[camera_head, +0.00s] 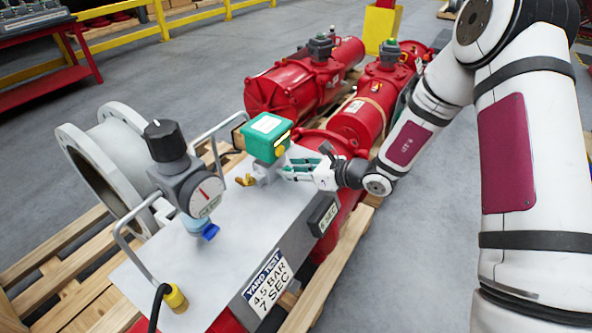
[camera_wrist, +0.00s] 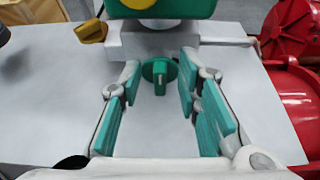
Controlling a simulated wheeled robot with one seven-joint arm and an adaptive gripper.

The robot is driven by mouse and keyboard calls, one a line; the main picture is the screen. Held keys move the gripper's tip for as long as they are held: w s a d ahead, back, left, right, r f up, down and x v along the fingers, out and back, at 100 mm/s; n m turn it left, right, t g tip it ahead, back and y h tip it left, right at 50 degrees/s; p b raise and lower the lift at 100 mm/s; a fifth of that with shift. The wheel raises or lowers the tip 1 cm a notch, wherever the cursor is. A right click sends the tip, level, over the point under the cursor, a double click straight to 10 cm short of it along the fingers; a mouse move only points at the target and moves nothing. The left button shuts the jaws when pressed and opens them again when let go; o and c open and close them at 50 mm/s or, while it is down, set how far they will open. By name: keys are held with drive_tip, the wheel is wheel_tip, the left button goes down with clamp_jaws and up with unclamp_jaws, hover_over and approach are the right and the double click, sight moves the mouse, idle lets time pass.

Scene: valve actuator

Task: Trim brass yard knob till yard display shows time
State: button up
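The brass knob (camera_head: 246,180) sits on the grey panel, left of a green-topped box (camera_head: 266,136). It also shows at the upper left of the wrist view (camera_wrist: 91,31). The yard display (camera_head: 323,215) is a dark box on the panel's right edge; it appears to read 6 SEC. A sign (camera_head: 267,282) reads YARD TEST, 4.5 BAR, 7 SEC. My gripper (camera_head: 290,170) is open and apart from the brass knob, to its right. In the wrist view, a small green knob (camera_wrist: 159,75) shows between its open fingers (camera_wrist: 158,88), with visible gaps on both sides.
A gauge (camera_head: 206,197) with a black-topped regulator (camera_head: 167,142) stands on the panel's left. Metal handles rise at the panel's left side. Red actuators (camera_head: 295,88) lie on wooden pallets behind and to the right. The panel between gauge and sign is clear.

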clamp_jaws()
drive_tip(key=shift+w+d+m+g+y+p, duration=0.3)
drive_tip(key=shift+m+g+p, duration=0.2)
drive_tip(key=shift+m, duration=0.3)
drive_tip(key=shift+w+d+f+m+g+y, duration=0.15)
drive_tip(key=shift+m+g+y, duration=0.2)
drive_tip(key=shift+m, duration=0.25)
drive_tip(key=shift+w+f+m+g+y, duration=0.1)
drive_tip(key=shift+m+g+y, duration=0.2)
drive_tip(key=shift+m, duration=0.3)
drive_tip(key=m, duration=0.1)
drive_tip(key=m+g+y, duration=0.1)
drive_tip(key=f+m+y+b, duration=0.1)
drive_tip(key=m, duration=0.1)
drive_tip(key=shift+w+d+g, duration=0.2)
drive_tip(key=shift+w+g, duration=0.05)
drive_tip(key=shift+w, duration=0.1)
drive_tip(key=m+y+b, duration=0.1)
drive_tip(key=m, duration=0.1)
drive_tip(key=m+y, duration=0.1)
drive_tip(key=shift+w+d+f+m+b, duration=0.1)
drive_tip(key=shift+w+f+m+b, duration=0.05)
drive_tip(key=shift+f+m+b, duration=0.25)
